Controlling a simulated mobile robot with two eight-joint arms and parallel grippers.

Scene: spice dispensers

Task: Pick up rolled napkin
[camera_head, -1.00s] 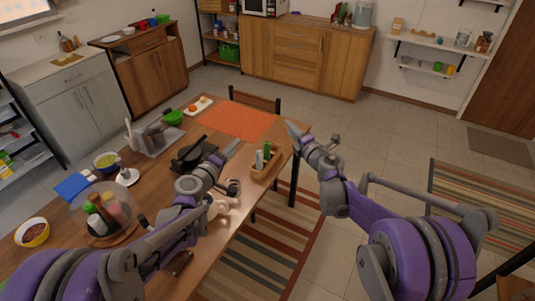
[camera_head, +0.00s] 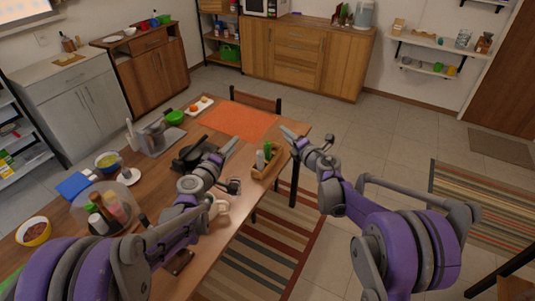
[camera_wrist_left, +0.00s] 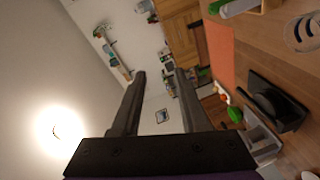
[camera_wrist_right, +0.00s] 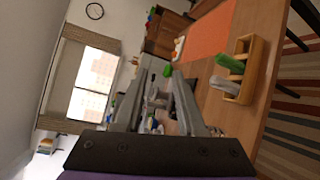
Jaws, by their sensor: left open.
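I cannot single out a rolled napkin for certain. A wooden caddy (camera_head: 265,172) on the table's right edge holds a green item (camera_head: 267,150) and a white item (camera_head: 260,159); they also show in the right wrist view as green (camera_wrist_right: 230,64) and white (camera_wrist_right: 224,85) long shapes. I cannot tell whether either is a napkin. My left gripper (camera_head: 229,149) is over the table, left of the caddy, open and empty in its wrist view (camera_wrist_left: 159,76). My right gripper (camera_head: 289,134) is above and right of the caddy; its fingers (camera_wrist_right: 161,75) are apart and empty.
The wooden table (camera_head: 232,225) carries a dark pan (camera_head: 190,155), a glass dome over bottles (camera_head: 100,207), bowls and an orange mat (camera_head: 240,122). A chair (camera_head: 257,101) stands at the far end.

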